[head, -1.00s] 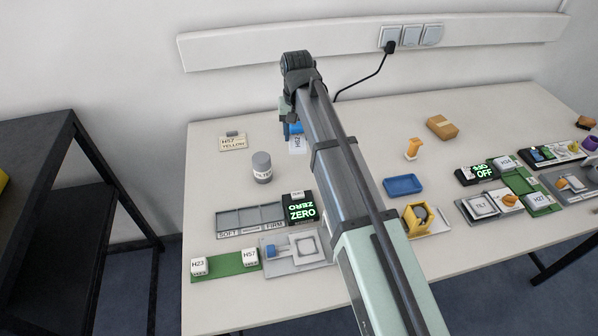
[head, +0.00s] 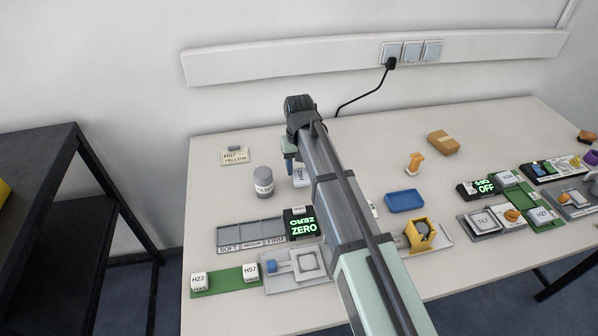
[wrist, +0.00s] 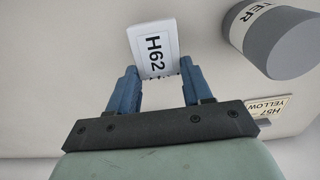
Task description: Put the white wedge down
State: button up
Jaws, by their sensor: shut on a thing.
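The white wedge, marked H62 (wrist: 153,47), is between the two blue fingertips of my gripper (wrist: 158,84) in the wrist view. My gripper is shut on its near end, and the wedge sticks out beyond the tips. In the head view the wedge (head: 300,177) shows partly beside my arm, just right of the grey cylinder. My gripper (head: 290,160) is mostly hidden there by the arm. I cannot tell whether the wedge touches the table.
The grey filter cylinder (head: 263,181) stands close by on the left. A yellow-labelled card (head: 235,156) lies behind it. In front are a sorting tray (head: 252,233) and a display reading ZERO (head: 302,225). A blue tray (head: 404,201) lies to the right.

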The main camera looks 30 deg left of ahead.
jog(key=shift+f, duration=1.25)
jog(key=shift+f, duration=0.15)
jog(key=o, duration=1)
notch_tip(320, 180, up, 12)
